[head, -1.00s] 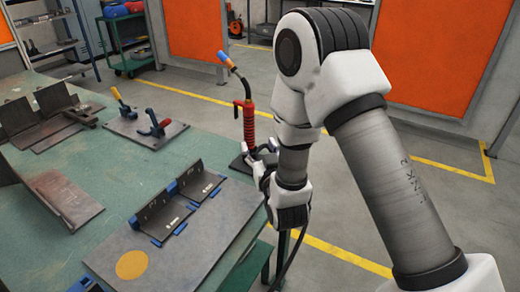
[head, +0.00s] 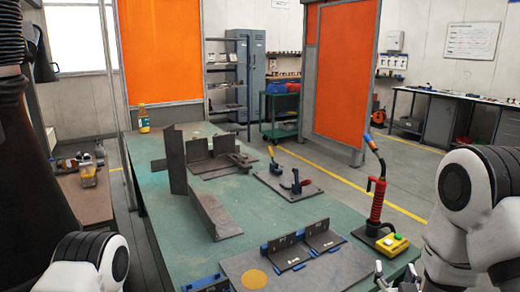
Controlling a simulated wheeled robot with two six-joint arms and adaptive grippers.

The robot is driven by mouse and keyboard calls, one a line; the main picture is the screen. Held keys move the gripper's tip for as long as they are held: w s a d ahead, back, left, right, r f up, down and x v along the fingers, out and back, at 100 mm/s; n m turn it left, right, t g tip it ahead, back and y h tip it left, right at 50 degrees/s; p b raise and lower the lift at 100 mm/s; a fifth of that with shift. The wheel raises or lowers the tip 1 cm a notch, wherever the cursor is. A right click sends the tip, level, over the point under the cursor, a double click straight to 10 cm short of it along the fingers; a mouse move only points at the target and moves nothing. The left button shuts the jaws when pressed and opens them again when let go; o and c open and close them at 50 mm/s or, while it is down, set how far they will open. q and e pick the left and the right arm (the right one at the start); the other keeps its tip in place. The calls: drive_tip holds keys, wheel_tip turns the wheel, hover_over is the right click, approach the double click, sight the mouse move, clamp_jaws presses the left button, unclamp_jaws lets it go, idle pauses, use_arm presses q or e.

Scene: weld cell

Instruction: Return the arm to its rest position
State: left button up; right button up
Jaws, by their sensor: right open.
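My right arm comes in at the right edge of the head view, and its gripper (head: 382,278) is low in the picture by the table's front right corner. Its fingers are apart with nothing seen between them, and the bottom edge cuts part of it off. The welding torch (head: 377,200), with a red handle and bent neck, stands upright in its dark stand behind the gripper, apart from it. Part of my left arm shows at the lower left; its gripper is out of view.
The green table (head: 170,232) bears a fixture plate (head: 330,268) with angled steel pieces, a clamp plate (head: 288,182) and loose steel plates (head: 213,212). A yellow button box (head: 392,245) sits beside the torch. Open floor (head: 400,165) lies behind the torch.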

drive_tip(key=s+a+f+n+g+y+p, duration=0.15)
drive_tip(key=s+f+g, duration=0.3)
drive_tip(key=f, duration=0.45)
drive_tip(key=s+f+g+y+p, duration=0.1)
drive_tip(key=s+f+g+p, duration=0.2)
drive_tip(key=s+f, duration=0.4)
use_arm(q)
wheel_tip(320, 180, up, 6)
drive_tip(key=w, duration=0.1)
drive_tip(key=shift+d+p, duration=0.15)
drive_tip(key=shift+p, duration=0.3)
use_arm(e)
drive_tip(key=s+a+f+g, duration=0.1)
drive_tip(key=s+f+g, duration=0.2)
drive_tip(key=s, duration=0.3)
drive_tip(key=s+a+f+g+y, duration=0.1)
drive_tip(key=s+f+g, duration=0.2)
drive_tip(key=s, duration=0.3)
drive_tip(key=s+a+f+g+y, duration=0.1)
drive_tip(key=s+f+g, duration=0.2)
drive_tip(key=s, duration=0.3)
drive_tip(key=shift+a+f+n, duration=0.15)
drive_tip(key=shift+a+n, duration=0.15)
drive_tip(key=shift+n, duration=0.05)
